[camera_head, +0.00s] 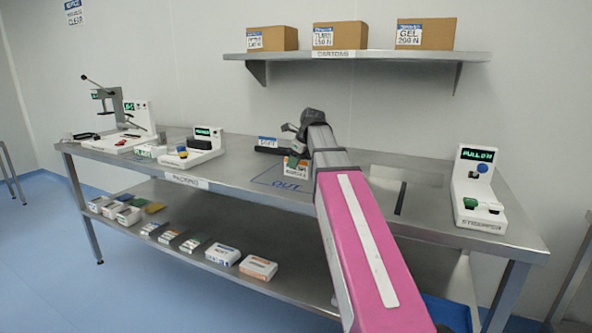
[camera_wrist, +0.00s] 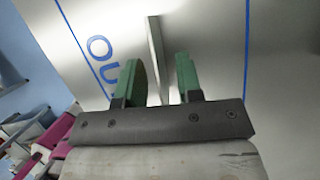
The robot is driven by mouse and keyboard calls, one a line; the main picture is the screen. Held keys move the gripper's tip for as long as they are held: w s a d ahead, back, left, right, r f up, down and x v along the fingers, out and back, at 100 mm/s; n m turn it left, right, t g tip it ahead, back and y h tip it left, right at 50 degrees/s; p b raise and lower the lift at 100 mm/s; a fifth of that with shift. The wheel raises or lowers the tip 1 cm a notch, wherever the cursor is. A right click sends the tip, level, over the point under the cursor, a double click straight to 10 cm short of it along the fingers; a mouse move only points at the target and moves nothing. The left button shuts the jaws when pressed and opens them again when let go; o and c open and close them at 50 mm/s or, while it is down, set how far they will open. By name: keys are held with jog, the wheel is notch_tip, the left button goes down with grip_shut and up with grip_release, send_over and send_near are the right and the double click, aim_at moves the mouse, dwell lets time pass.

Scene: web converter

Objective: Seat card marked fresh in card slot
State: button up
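My gripper (camera_wrist: 158,80) has two green fingers standing apart, pointing at the steel bench top. A thin pale upright strip (camera_wrist: 154,50), like a plate or card seen edge-on, shows between them, with gaps on both sides. Its face and any marking are hidden, so I cannot tell if it is the fresh card. In the head view my green fingertip (camera_head: 292,163) is low over the bench, by the OUT outline. A small white and orange piece (camera_head: 297,173) shows beside it, partly hidden by my arm. No word "fresh" is readable, and I cannot make out the card slot.
A black holder with a white label (camera_head: 268,143) is at the bench's back. White devices (camera_head: 203,147) stand left, and a button station (camera_head: 478,195) stands right. A dark slit (camera_head: 400,198) lies right of my arm. Cartons (camera_head: 425,34) sit on the wall shelf.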

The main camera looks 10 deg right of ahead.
dwell(0.3)
grip_shut()
jog(key=shift+r, duration=0.15)
